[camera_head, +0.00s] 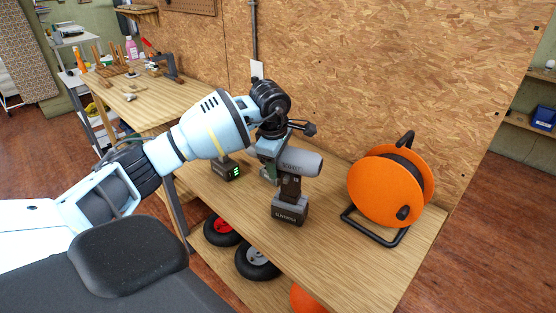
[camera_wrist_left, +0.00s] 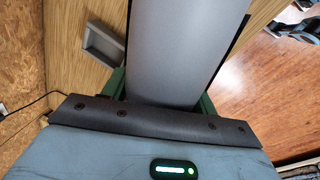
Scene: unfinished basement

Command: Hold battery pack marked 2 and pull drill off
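A grey and black drill (camera_head: 300,163) stands upright on the wooden bench, its nose to the right. A dark battery pack (camera_head: 290,211) is at its foot; I cannot read a number on it. Another battery pack (camera_head: 229,171) with green lights is to the left, partly behind my arm. My left gripper (camera_head: 271,160) is at the rear of the drill's body. In the left wrist view its green fingers (camera_wrist_left: 163,98) lie on both sides of the grey drill body (camera_wrist_left: 178,45), with no gap visible. Fingertips are hidden by the drill. My right gripper is not in view.
An orange cable reel (camera_head: 390,187) on a black stand is right of the drill. A chipboard wall (camera_head: 400,70) rises behind. Wheels (camera_head: 256,262) lie on the shelf below. The bench front (camera_head: 335,265) is clear. A small grey tray (camera_wrist_left: 103,45) shows in the wrist view.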

